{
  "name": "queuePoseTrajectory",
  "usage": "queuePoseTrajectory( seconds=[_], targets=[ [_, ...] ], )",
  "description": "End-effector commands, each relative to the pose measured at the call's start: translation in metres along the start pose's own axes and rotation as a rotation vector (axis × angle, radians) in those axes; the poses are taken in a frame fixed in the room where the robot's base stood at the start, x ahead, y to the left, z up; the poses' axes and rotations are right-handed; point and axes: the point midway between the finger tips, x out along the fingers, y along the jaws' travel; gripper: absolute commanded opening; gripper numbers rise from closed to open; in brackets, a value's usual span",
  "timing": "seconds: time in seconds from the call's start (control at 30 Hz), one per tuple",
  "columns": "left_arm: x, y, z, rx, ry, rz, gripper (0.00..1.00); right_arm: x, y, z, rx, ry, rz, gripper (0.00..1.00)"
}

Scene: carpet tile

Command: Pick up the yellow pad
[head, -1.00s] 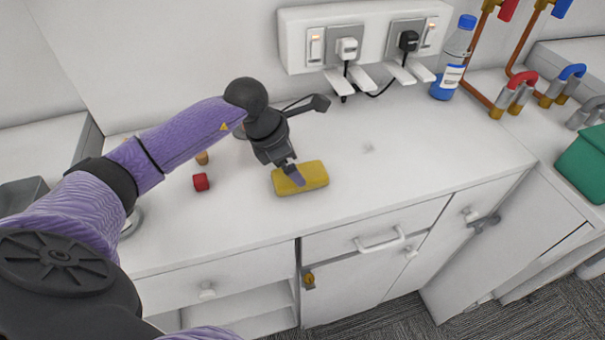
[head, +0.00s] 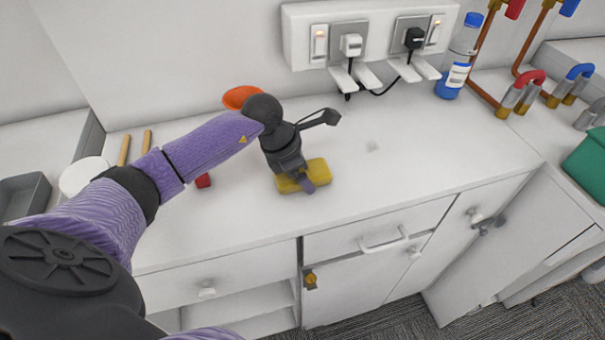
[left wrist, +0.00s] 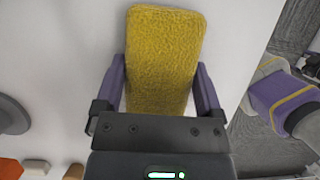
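The yellow pad (head: 320,172) lies on the white countertop near its front edge. It also shows large in the left wrist view (left wrist: 165,45). My left gripper (head: 303,180) is down at the pad, with one purple finger in front of the pad's near side. In the left wrist view, the two purple fingers (left wrist: 160,80) are wide apart, one along each long side of the pad. I see no clear sign of them pressing on it; contact is hard to judge.
A bottle (head: 455,75) stands at the back right, beside the socket panel (head: 380,30). The countertop right of the pad is clear.

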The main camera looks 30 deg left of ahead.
Motion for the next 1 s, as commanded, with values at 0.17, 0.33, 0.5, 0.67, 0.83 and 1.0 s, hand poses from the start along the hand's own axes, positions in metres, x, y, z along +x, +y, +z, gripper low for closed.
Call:
queuePoseTrajectory(
  seconds=[0.17, 0.33, 0.5, 0.67, 0.83, 1.0],
  targets=[
    [0.0, 0.0, 0.0, 0.0, 0.0, 0.0, 0.31, 0.0, 0.0, 0.0, 0.001, 0.0, 0.001, 1.0],
    [-0.001, 0.0, 0.0, 0.0, -0.001, 0.0, 0.31, -0.001, 0.0, 0.0, 0.001, 0.0, 0.001, 1.0],
    [-0.028, 0.001, 0.012, 0.002, -0.004, 0.004, 0.3, -0.01, 0.001, -0.001, 0.0, 0.002, 0.002, 1.0],
    [-0.069, 0.001, 0.029, 0.002, -0.004, 0.004, 0.3, -0.017, 0.001, -0.002, -0.002, 0.004, 0.002, 1.0],
    [-0.093, 0.0, 0.039, 0.0, -0.002, 0.0, 0.3, -0.02, 0.001, -0.003, -0.001, 0.003, 0.003, 1.0],
    [-0.094, -0.005, 0.042, 0.055, 0.0, -0.025, 0.3, -0.019, 0.001, -0.002, 0.001, 0.003, 0.002, 1.0]
  ],
)
